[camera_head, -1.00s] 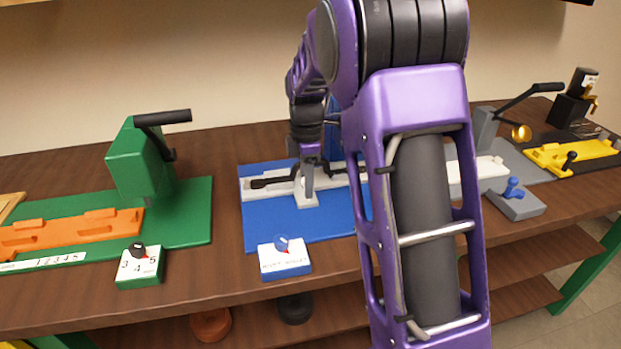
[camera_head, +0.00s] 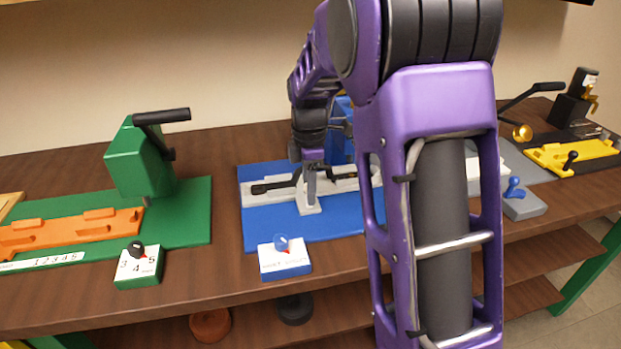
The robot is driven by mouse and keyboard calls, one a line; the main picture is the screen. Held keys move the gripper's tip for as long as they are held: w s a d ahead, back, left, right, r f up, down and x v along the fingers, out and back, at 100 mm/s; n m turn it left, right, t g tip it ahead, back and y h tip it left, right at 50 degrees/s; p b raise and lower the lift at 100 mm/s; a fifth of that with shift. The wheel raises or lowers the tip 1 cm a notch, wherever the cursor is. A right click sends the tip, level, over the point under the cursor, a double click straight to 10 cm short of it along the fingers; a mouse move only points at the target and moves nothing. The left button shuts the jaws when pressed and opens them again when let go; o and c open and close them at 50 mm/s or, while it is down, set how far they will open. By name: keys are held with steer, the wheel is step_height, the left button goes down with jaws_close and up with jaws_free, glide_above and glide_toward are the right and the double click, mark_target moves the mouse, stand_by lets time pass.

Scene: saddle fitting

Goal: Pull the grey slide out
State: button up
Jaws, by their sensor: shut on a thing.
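The grey slide (camera_head: 270,198) is a long pale bar lying across the blue board (camera_head: 340,226). A black piece rests along it. A pale tab (camera_head: 309,209) sticks out from its front edge. My gripper (camera_head: 310,190) reaches down from above and is shut on the slide near this tab. The fingertips are small in view, so the exact contact is hard to see. My own arm hides the right side of the blue board.
A blue-and-white dial block (camera_head: 284,258) stands at the board's front edge. A green press (camera_head: 142,160) with an orange slide (camera_head: 70,230) is to the left. A yellow slide (camera_head: 572,156) and a grey-blue switch block (camera_head: 522,203) are to the right.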

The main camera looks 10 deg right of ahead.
steer(key=shift+s+b, duration=0.55)
steer(key=shift+s, duration=5.1)
steer(key=shift+o, duration=0.5)
steer(key=shift+s+f, duration=0.1)
steer(key=shift+s, duration=0.05)
steer(key=o, duration=0.8)
steer(key=shift+s, duration=0.15)
steer(key=shift+r, duration=0.35)
steer(key=r+p, duration=0.5)
steer(key=shift+w+r, duration=0.2)
steer(key=shift+r, duration=0.05)
